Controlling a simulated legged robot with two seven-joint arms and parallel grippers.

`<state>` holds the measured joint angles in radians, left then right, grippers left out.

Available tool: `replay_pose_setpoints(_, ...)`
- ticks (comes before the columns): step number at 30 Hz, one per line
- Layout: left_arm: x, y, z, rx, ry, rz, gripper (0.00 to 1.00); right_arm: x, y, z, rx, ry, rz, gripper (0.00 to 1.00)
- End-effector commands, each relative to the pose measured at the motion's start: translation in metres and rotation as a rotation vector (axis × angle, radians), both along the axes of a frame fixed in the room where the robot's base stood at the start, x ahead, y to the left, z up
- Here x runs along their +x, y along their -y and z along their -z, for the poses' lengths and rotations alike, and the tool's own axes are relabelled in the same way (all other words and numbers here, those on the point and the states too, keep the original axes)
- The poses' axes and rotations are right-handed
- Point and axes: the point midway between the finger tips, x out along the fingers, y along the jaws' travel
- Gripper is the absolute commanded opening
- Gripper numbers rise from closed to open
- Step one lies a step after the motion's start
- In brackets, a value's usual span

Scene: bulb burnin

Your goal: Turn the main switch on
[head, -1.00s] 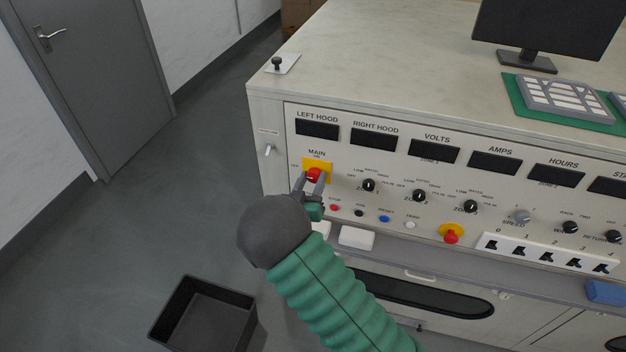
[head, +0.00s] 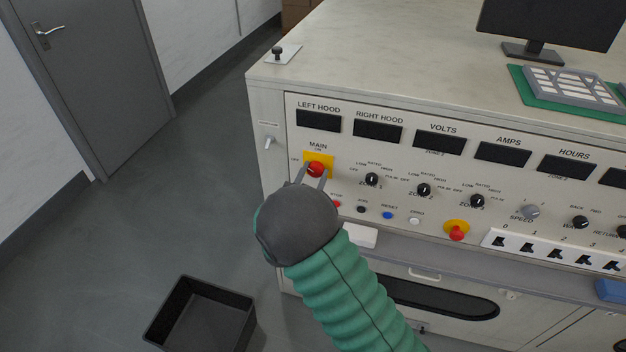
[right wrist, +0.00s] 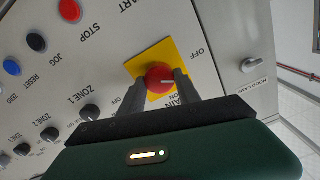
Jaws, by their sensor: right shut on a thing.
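The main switch is a red knob (head: 316,169) on a yellow plate (head: 329,157) at the left end of the console's front panel, under the label MAIN. My right gripper (head: 313,178) is at the knob, with one finger on each side of it, shut on it. The right wrist view shows the red knob (right wrist: 160,77) between the two grey fingers (right wrist: 158,88), with a pale mark on its face and the yellow plate (right wrist: 137,68) behind. My left gripper is not in view.
Zone knobs (head: 372,180) and small push buttons (head: 387,215) lie right of and below the switch. A red knob on a yellow base (head: 456,232) is farther right. A black bin (head: 249,299) stands on the floor.

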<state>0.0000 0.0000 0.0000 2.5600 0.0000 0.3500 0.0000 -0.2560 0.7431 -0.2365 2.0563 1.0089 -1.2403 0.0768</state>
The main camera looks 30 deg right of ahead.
Motion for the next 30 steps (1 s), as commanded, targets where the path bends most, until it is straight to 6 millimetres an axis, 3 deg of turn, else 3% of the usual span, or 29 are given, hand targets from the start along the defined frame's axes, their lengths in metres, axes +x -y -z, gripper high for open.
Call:
replay_pose_setpoints(1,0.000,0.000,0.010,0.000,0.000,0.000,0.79,0.001,0.000,0.006,0.032,0.032,-0.002,0.00)
replay_pose_setpoints(30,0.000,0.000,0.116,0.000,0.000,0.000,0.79,0.001,-0.002,0.006,0.595,0.694,-0.009,0.00)
